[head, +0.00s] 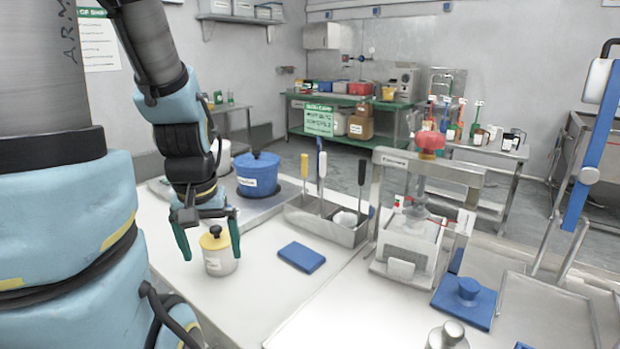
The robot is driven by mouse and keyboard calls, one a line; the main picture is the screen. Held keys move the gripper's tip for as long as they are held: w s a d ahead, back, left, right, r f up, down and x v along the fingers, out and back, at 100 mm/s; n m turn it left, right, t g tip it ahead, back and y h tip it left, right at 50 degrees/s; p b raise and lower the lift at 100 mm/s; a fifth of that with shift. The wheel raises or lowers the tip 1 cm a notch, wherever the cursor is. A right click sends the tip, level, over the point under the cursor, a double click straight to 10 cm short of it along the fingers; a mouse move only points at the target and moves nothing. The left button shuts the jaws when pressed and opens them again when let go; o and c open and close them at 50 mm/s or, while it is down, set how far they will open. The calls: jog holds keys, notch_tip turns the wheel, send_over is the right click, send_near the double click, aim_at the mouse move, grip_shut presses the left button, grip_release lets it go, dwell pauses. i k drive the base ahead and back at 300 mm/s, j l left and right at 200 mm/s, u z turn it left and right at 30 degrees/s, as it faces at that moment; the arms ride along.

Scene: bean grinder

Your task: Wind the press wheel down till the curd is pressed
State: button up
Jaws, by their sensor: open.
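A red press wheel (430,142) sits on top of a grey metal press frame (377,195), right of centre in the head view. A white box-shaped mould (408,243) stands inside the frame. The curd cannot be made out; the mould's inside is mostly hidden. My gripper (211,255) is at the left, pointing down, open and empty, well to the left of the press. A white canister with a yellow lid (219,266) shows between its fingers; I cannot tell how far behind them it stands.
A blue pot (257,175) stands behind my gripper. A metal tool caddy (335,226) with upright handles and a flat blue block (301,257) lie between gripper and press. A blue knobbed plate (466,303) and metal trays are at the right.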

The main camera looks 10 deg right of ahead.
aim_at(429, 141)
jog(key=z, duration=1.15)
jog(key=k+j+u, duration=0.1)
jog(key=u, duration=0.3)
